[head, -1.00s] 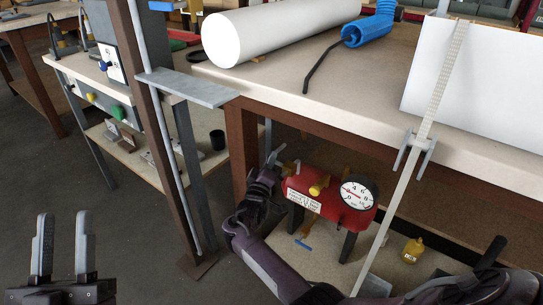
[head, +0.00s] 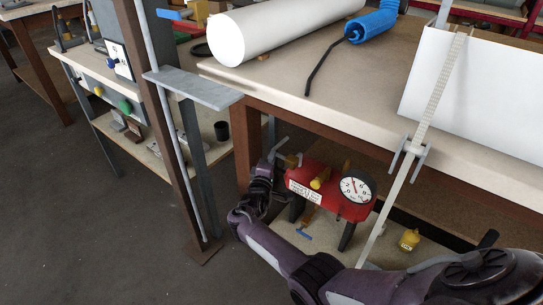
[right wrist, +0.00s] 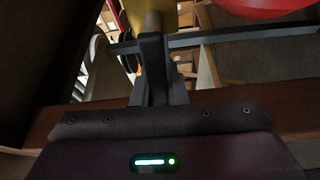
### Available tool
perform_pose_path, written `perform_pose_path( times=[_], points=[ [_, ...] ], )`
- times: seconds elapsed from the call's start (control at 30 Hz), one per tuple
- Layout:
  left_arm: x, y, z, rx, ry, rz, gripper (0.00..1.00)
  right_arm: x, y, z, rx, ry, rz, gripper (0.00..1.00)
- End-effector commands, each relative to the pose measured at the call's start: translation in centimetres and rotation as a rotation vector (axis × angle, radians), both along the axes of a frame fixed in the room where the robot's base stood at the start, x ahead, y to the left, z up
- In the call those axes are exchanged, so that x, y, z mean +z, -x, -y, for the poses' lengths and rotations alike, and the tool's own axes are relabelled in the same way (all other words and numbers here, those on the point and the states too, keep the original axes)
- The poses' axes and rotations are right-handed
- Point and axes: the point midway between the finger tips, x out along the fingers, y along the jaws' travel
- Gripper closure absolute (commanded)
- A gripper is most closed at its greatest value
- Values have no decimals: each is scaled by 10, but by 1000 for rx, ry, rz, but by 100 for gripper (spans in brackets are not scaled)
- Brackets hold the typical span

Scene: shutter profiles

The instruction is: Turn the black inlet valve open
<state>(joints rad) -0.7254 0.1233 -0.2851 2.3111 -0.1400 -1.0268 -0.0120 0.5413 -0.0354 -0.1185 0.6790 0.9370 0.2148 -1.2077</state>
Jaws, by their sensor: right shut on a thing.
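The red pressure unit (head: 325,190) with a round white gauge (head: 356,190) stands on dark legs on the low shelf under the bench. A yellow knob or fitting (head: 320,180) is on its front. My right gripper (head: 287,157) is at the unit's left end, shut. In the right wrist view, the fingers (right wrist: 152,50) are closed at a dark bar, likely the black inlet valve's handle (right wrist: 220,41), below a brass-coloured part (right wrist: 150,8). The fingers hide most of the gripped part, so how far it is turned cannot be told. My left gripper is not in view.
A brown post (head: 160,130) with a grey plate (head: 195,88) stands left of the unit. The bench edge (head: 330,122) runs above my right gripper. A yellow bottle (head: 409,240) and a blue T-handle (head: 303,234) are low nearby. A white roll (head: 280,28) lies on the bench.

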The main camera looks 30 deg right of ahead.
Motion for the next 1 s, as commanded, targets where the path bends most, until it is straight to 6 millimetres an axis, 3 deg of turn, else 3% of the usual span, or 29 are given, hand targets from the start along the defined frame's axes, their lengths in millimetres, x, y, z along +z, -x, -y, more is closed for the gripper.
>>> perform_pose_path(
  times=[0.8, 0.83, 1.0],
  points=[
    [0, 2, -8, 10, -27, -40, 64, -3, -1, 1, 0, 35, -77, 100],
    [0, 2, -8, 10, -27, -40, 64, -3, -1, 1, 0, 35, -77, 86],
    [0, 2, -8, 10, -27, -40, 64, -4, -1, 1, 0, 35, -77, 65]
  ],
)
